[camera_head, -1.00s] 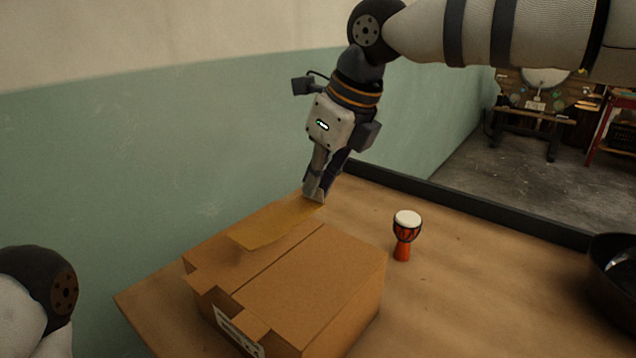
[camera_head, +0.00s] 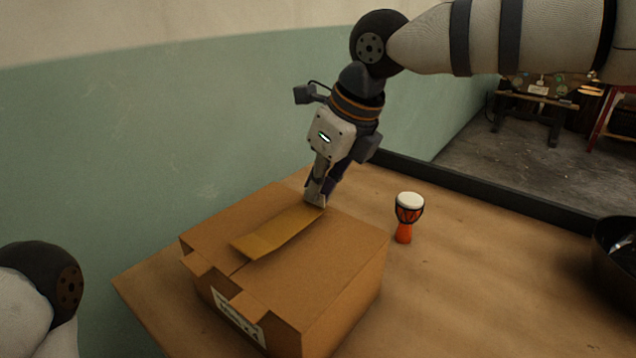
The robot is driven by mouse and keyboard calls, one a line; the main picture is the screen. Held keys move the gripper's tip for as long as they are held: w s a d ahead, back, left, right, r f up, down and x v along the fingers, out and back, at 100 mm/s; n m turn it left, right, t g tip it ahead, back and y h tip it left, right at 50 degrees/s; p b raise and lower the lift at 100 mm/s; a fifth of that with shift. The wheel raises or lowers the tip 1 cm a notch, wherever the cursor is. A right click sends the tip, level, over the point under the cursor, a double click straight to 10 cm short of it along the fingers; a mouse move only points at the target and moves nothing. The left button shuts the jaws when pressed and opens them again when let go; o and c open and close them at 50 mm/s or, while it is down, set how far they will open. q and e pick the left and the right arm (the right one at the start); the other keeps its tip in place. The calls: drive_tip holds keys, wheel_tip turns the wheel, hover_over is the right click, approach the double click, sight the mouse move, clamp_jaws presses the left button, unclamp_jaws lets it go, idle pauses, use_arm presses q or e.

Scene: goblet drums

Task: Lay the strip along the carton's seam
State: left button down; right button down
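The carton (camera_head: 325,272) stands on the wooden table with its top flaps closed. Its seam (camera_head: 236,267) shows at the near end of the top; the rest is hidden under the strip. The tan strip (camera_head: 275,234) lies lengthwise over the seam line, its near end on or just above the carton top; I cannot tell whether it touches all along. My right gripper (camera_head: 315,203) is shut on the strip's far end, at the carton's far edge. Of my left arm only a rounded link shows at the lower left; its gripper is out of view.
A small red goblet drum (camera_head: 405,217) with a white head stands on the table (camera_head: 470,265) right of the carton. A dark pan-like vessel (camera_head: 618,255) sits at the right edge. A dark raised rim runs along the table's back. The table between drum and vessel is clear.

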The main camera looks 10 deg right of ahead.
drive_tip(key=shift+f, duration=0.6)
drive_tip(key=c, duration=1.7)
unclamp_jaws()
drive_tip(key=shift+r, duration=0.1)
